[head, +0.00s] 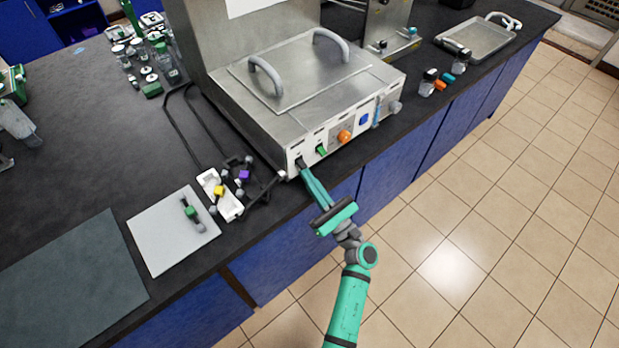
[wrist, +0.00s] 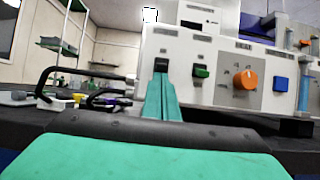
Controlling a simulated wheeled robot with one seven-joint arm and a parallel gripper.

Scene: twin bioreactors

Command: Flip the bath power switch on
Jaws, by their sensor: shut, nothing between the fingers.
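The steel bath unit (head: 285,95) stands on the dark bench with a lidded top and a white front panel (head: 335,140). In the wrist view the panel shows a dark switch (wrist: 161,65) at the left, a green switch (wrist: 201,72), an orange knob (wrist: 245,80) and a blue button (wrist: 280,84). My gripper (head: 305,170) is shut and empty, with its tips at the left end of the panel. In the wrist view my gripper (wrist: 162,80) points at the dark switch and covers its lower part. I cannot tell whether the tips touch it, or the switch's position.
A white tray with small capped items (head: 220,195) and black wire frames lie left of the bath. A grey board (head: 172,230) lies farther left. A steel tray (head: 478,40) is at the back right. The tiled floor in front is clear.

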